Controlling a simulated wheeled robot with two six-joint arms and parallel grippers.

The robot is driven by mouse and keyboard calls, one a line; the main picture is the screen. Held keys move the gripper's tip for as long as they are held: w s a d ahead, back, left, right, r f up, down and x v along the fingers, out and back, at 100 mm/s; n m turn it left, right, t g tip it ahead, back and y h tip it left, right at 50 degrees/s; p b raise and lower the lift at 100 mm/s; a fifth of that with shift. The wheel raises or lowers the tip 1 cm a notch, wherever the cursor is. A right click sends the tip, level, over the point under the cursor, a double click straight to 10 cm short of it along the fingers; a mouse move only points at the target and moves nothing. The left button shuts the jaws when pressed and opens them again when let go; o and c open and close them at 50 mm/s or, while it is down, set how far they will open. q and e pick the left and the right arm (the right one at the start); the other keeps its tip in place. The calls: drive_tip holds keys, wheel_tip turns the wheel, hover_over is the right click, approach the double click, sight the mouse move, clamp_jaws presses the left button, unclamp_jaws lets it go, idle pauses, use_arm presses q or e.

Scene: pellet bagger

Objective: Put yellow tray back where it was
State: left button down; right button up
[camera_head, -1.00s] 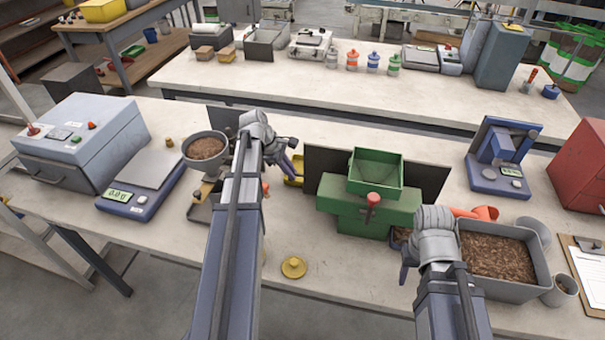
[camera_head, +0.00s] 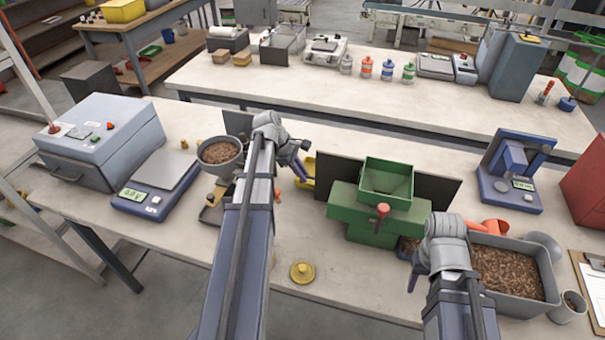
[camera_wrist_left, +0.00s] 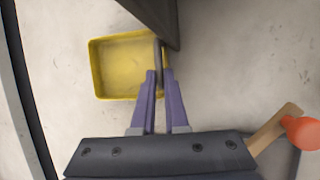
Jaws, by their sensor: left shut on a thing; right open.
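The yellow tray (camera_head: 309,168) is small and shallow and is near the middle of the bench, left of the green machine. In the left wrist view the yellow tray (camera_wrist_left: 122,68) looks empty, and its right wall is between my fingertips. My left gripper (camera_head: 303,176) is shut on that wall; it also shows in the left wrist view (camera_wrist_left: 159,74). I cannot tell whether the tray touches the bench. My right gripper (camera_head: 412,284) is open, left of the grey bin of pellets; its fingers are partly hidden by the wrist.
The green machine (camera_head: 372,210) and a dark panel (camera_head: 338,172) stand close right of the tray. A hopper of pellets (camera_head: 221,154) and a scale (camera_head: 150,195) are to the left. A yellow knobbed lid (camera_head: 302,272) lies in front. The pellet bin (camera_head: 515,300) is at right.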

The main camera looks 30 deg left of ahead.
use_arm(q)
wheel_tip(320, 180, up, 26)
drive_tip(key=p, duration=2.5)
drive_tip(key=shift+p, duration=0.3)
use_arm(e)
wheel_tip(320, 180, up, 26)
use_arm(q)
drive_tip(key=shift+r, duration=0.1)
